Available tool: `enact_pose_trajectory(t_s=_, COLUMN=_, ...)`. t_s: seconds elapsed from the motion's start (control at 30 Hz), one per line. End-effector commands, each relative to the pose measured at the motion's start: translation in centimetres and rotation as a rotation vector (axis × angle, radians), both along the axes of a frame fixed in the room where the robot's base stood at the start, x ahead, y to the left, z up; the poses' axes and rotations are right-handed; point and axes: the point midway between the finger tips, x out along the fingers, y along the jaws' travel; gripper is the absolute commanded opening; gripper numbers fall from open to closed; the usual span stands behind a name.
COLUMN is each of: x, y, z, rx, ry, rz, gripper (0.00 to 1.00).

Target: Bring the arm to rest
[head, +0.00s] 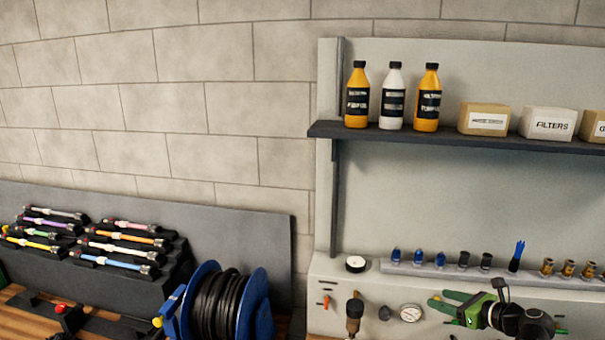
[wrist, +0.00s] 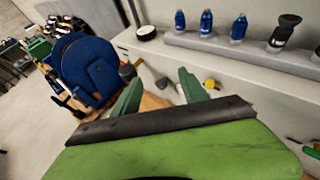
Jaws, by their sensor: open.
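My gripper (head: 440,301) is green and shows at the lower right of the head view, pointing left in front of the pale panel. Its two fingers also show in the wrist view (wrist: 160,80), spread apart with nothing between them. The jaws are open and empty. Several duct brushes (head: 125,241) with coloured handles lie in rows on a stepped black rack (head: 178,262) at the left of the head view, far from my gripper.
A blue hose reel (head: 262,300) stands left of my gripper and also shows in the wrist view (wrist: 88,70). A ledge (head: 450,273) with several fittings runs behind my gripper. A dark shelf (head: 400,136) above holds bottles and boxes. Bare wall fills the upper left.

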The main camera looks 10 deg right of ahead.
Motion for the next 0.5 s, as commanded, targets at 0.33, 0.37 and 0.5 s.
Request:
enact_pose_trajectory(t_s=0.33, x=5.2, y=23.1, z=-12.3, rx=-0.280, ry=0.097, rz=0.507, gripper=0.51)
enact_pose_trajectory(t_s=0.37, x=5.0, y=25.1, z=-13.6, rx=-0.336, ry=0.099, rz=0.573, gripper=0.51)
enact_pose_trajectory(t_s=0.5, x=3.2, y=32.8, z=-19.2, rx=-0.627, ry=0.073, rz=0.904, gripper=0.51)
